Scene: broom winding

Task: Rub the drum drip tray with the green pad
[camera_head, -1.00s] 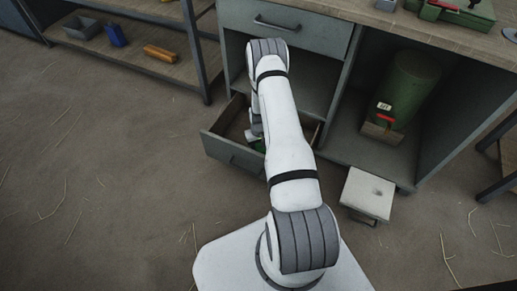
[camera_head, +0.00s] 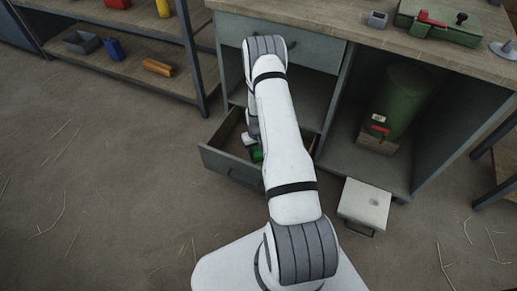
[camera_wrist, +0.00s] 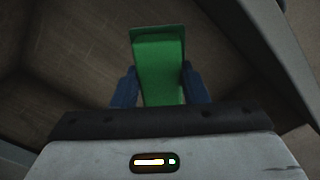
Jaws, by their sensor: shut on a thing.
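The green pad (camera_wrist: 158,70) is between the two blue fingers of my gripper (camera_wrist: 160,86), which is shut on it. In the head view the pad (camera_head: 257,154) shows as a small green patch at the open lower drawer (camera_head: 232,163), partly hidden by my arm. Its exact height over the drawer floor is unclear. A pale square piece with a dark spot (camera_head: 364,204), which looks like the drip tray, stands low in front of the cupboard, right of my arm. The green drum (camera_head: 404,95) lies tilted in the cupboard behind it, with a red tap.
The workbench top (camera_head: 330,27) holds a green case (camera_head: 440,22) and a small grey box (camera_head: 377,19). The drawer walls surround the gripper area. The floor at left is clear.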

